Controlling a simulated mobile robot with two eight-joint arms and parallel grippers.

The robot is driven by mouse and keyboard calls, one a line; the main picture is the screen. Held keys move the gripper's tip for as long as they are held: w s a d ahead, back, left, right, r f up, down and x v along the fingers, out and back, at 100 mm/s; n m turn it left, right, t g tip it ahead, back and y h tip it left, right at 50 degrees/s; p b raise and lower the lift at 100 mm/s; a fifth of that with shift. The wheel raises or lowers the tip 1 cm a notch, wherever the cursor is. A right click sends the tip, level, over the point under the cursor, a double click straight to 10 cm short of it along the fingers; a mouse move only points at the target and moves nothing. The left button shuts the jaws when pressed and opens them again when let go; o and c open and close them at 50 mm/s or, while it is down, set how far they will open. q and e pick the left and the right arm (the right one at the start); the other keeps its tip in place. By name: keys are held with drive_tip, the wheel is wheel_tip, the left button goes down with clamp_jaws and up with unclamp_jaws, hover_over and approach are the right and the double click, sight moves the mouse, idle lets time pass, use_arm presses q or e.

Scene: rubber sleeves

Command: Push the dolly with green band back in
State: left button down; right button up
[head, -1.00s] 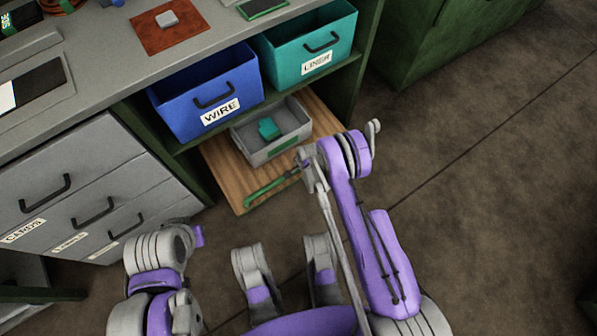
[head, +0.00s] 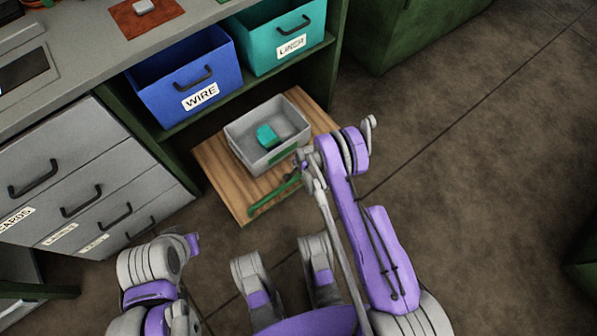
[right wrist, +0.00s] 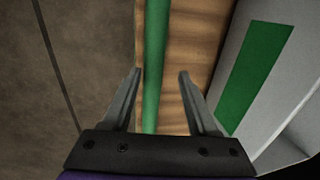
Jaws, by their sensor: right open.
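The dolly is a wooden board (head: 222,182) with a green bar (head: 268,197) along its front edge. It stands out on the floor in front of the lower shelf bay. A grey bin (head: 243,150) with a green band sits on it and holds a teal block (head: 266,136). My right gripper (head: 300,170) is at the right end of the bar. In the right wrist view my open fingers (right wrist: 158,85) lie on either side of the green bar (right wrist: 157,45), with a gap visible. The bin's green band (right wrist: 253,75) shows to the right.
A blue WIRE bin (head: 165,95) and a teal LINER bin (head: 258,50) stand on the shelf above. Grey drawers (head: 85,170) are to the left. The dark floor (head: 440,140) to the right is clear.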

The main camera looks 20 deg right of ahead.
wheel_tip(320, 180, up, 10)
drive_tip(key=s+d+r+p, duration=0.1)
drive_tip(key=s+p, duration=0.2)
drive_tip(key=f+b, duration=0.1)
drive_tip(key=f, duration=0.2)
drive_tip(key=w+f+b, duration=0.1)
drive_tip(key=f, duration=0.3)
drive_tip(key=w+f+b, duration=0.1)
drive_tip(key=f, duration=0.3)
drive_tip(key=shift+a, duration=0.35)
drive_tip(key=shift+w, duration=0.1)
clamp_jaws()
idle(0.5)
